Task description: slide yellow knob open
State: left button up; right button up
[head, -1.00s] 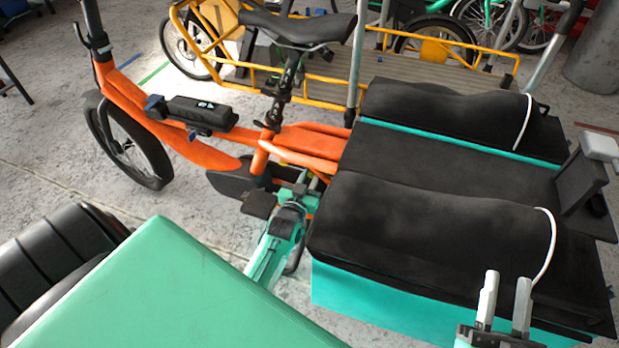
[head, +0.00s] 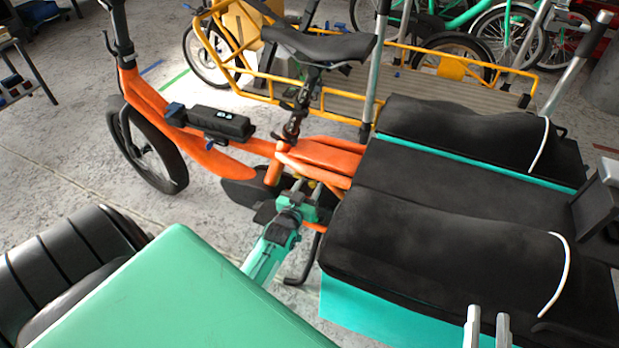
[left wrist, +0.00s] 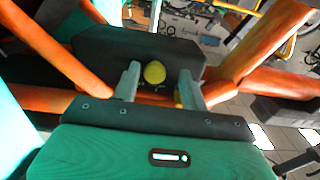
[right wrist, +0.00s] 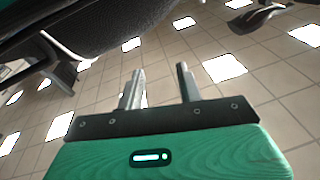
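The yellow knob (left wrist: 154,72) shows in the left wrist view as a small round yellow end in front of a dark box under the orange frame. My left gripper (left wrist: 158,88) is open, with one finger on each side of the knob in that view; I cannot tell whether either touches it. A second bit of yellow shows beside its right finger. In the head view my left gripper (head: 306,190) is at the orange bike's frame below the seat, and the knob is mostly hidden. My right gripper (head: 488,326) is open and empty; it also shows in the right wrist view (right wrist: 159,82).
The orange cargo bike (head: 215,155) has a black-covered cargo box (head: 430,250) with turquoise sides to the right of my left gripper. A kickstand (head: 303,265) stands below the frame. A yellow cargo bike (head: 340,103) is behind. Tiled floor lies under my right gripper.

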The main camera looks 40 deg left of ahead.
pick_arm(q)
jog(key=shift+s+d, duration=0.15)
jog(key=shift+s, duration=0.1)
jog(key=p+v, duration=0.2)
jog(key=v, duration=1.1)
jog(key=shift+p, duration=0.3)
pick_arm(e)
jog(key=s+a+f+g+h, duration=0.1)
jog(key=s+f+g, duration=0.3)
jog(key=f+g, duration=0.2)
notch_tip(320, 180, down, 3)
jog(key=shift+r, duration=0.15)
pick_arm(q)
jog(key=shift+s, duration=0.15)
